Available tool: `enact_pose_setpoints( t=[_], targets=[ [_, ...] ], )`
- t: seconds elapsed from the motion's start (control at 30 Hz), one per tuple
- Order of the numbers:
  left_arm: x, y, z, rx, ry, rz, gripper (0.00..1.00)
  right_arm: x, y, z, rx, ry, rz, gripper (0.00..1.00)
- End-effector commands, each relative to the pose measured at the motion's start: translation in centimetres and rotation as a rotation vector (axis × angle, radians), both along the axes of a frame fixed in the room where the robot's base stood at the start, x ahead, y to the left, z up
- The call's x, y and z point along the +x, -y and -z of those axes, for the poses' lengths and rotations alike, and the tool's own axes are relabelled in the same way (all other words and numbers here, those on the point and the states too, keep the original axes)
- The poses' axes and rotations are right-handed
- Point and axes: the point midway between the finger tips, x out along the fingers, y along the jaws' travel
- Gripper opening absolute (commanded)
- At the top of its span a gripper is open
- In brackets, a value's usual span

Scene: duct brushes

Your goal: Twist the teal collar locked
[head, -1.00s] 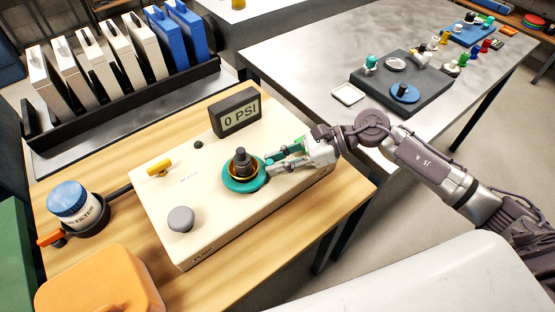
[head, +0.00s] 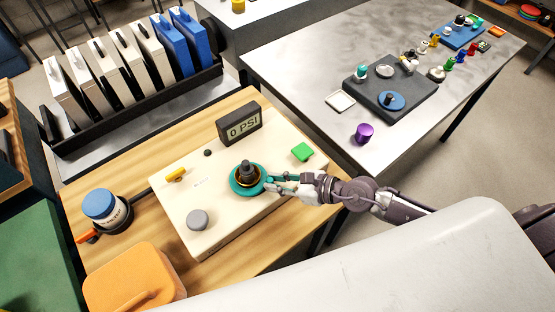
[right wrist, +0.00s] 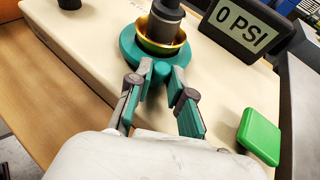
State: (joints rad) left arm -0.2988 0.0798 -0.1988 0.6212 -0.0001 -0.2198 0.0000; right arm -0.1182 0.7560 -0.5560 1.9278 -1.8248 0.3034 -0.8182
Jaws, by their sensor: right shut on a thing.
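The teal collar (head: 237,187) is a flat ring around a dark fitting with a brass rim (head: 247,168), on top of a cream box (head: 180,206). The collar (right wrist: 130,52) and the fitting (right wrist: 165,20) also show in the right wrist view. My right gripper (head: 271,184) reaches in from the right and is shut on the collar's near edge, where a teal tab sticks out between its fingers (right wrist: 160,76). The fingers partly hide that tab. The display (head: 241,123) on the box reads 0 PSI. My left gripper is not in view.
On the box are a green block (head: 302,152), a yellow lever (head: 175,175) and a grey knob (head: 198,219). A filter jar (head: 101,204) and an orange case (head: 133,280) stand left. A purple cylinder (head: 363,133) is on the metal table (head: 300,62).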

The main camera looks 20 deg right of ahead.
Motion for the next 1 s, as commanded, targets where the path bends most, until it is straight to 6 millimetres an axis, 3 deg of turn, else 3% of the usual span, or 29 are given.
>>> enact_pose_setpoints(
  t=[0.03,0.1,0.4,0.6,1.0],
  targets=[
    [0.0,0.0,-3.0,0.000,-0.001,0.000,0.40,-0.5,-0.4,-1.4,0.007,-0.010,0.039,0.00],
    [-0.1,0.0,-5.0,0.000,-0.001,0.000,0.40,-0.7,-0.6,-1.4,0.007,-0.009,0.092,0.00],
    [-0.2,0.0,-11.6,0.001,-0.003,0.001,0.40,-1.8,-1.7,-1.0,0.004,-0.009,0.315,0.00],
    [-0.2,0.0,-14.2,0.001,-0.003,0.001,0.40,-2.4,-2.6,-0.6,0.003,-0.007,0.459,0.00],
    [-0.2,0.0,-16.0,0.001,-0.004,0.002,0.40,-2.8,-3.7,-0.1,0.000,-0.001,0.641,0.00]
  ],
)
